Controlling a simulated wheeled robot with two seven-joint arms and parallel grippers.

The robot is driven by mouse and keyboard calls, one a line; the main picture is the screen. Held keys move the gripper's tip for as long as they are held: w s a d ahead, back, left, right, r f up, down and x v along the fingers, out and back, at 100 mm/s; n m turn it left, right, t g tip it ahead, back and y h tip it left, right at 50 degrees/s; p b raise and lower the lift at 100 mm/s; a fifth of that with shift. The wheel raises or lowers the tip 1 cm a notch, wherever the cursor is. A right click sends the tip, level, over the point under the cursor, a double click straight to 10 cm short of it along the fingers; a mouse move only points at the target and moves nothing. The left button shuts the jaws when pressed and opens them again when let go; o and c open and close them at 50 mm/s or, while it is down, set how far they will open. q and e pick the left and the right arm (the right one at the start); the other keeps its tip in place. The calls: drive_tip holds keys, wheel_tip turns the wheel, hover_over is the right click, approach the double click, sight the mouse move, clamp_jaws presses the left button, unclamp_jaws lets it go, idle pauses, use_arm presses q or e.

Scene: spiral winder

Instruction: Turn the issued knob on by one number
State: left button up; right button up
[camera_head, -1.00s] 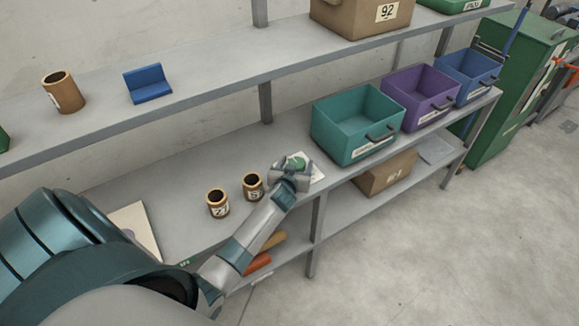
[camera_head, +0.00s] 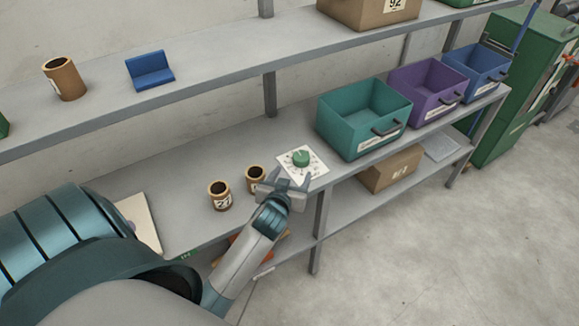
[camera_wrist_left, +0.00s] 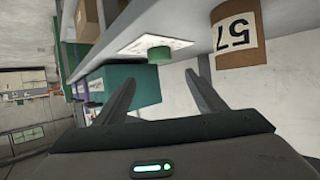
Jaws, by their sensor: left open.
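A green knob (camera_head: 300,158) stands on a white square dial plate (camera_head: 314,170) on the middle shelf. Marks ring the knob on the plate but are too small to read. My left gripper (camera_head: 285,178) is open and empty, at the plate's near-left edge, apart from the knob. In the left wrist view the knob (camera_wrist_left: 160,54) shows ahead between the two spread fingers (camera_wrist_left: 158,85), with the plate (camera_wrist_left: 150,44) beside it. My right gripper is not in view.
A teal bin (camera_head: 345,135) stands right of the plate. A pale panel (camera_head: 140,222) lies further left.

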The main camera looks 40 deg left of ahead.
use_arm(q)
drive_tip(key=v, duration=0.2)
drive_tip(key=shift+s+d+r, duration=0.1)
drive_tip(key=shift+s+d, duration=0.05)
drive_tip(key=shift+s, duration=0.2)
idle(0.4)
